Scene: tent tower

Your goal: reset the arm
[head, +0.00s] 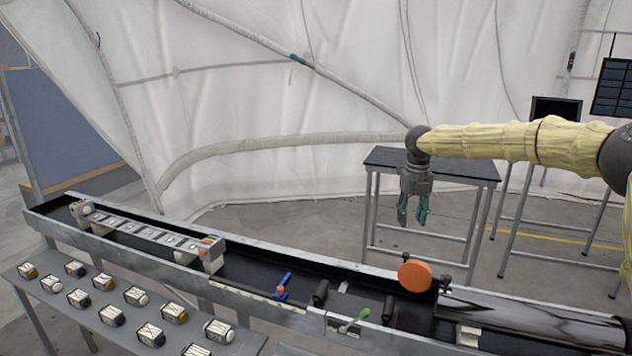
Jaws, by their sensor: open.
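My gripper (413,210) hangs pointing down at the end of my arm, right of the middle in the head view. Its jaws are apart and nothing is between them. It is in the air in front of a small dark-topped table (440,170), above the far side of a long black trough (255,272). My arm reaches in from the right edge, covered in a pale yellow sleeve.
The trough holds a grey rack (150,236), a blue-and-red piece (282,287), a green-ended piece (355,322) and an orange disc (415,276). A grey shelf (60,308) in front carries several small labelled blocks. White tent cloth (300,90) closes the back.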

